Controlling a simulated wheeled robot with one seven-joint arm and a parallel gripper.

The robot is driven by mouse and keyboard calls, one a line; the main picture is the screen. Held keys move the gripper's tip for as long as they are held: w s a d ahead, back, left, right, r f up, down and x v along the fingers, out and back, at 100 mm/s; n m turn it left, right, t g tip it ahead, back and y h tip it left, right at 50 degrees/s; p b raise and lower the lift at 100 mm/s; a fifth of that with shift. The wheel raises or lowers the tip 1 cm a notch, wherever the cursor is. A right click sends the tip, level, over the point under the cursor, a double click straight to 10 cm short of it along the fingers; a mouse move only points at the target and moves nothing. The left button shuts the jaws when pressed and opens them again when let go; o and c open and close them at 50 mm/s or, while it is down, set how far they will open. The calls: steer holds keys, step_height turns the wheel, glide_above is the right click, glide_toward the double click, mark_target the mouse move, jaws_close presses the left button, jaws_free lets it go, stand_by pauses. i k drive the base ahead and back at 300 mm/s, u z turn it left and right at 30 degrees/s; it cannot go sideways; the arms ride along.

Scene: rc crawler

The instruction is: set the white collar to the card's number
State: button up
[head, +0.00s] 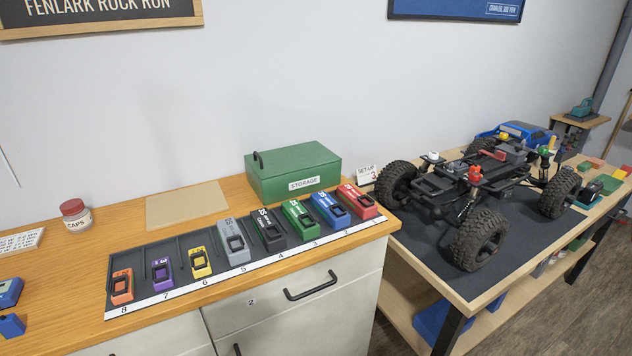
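The white collar (434,156) sits on top of a shock at the left end of the black crawler (490,175). It is small here, and its setting cannot be read. A small white card (366,173) stands behind the right end of the cabinet top, just left of the crawler's wheel. It has a small heading, apparently "SET-UP", and a red number that looks like 3. The other collars on the crawler are red (475,173), yellow (504,137) and green (544,152). My gripper is not in view.
A numbered rack (170,303) of several coloured battery-like blocks lies along the cabinet's front edge. A green storage box (293,172) stands behind it. A capped jar (76,215) is at left. The crawler stands on a dark mat (423,243) with bare room at its front left.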

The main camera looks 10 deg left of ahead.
mark_target(432, 156)
steer(key=u, duration=0.45)
steer(key=i, duration=1)
steer(key=z, duration=0.1)
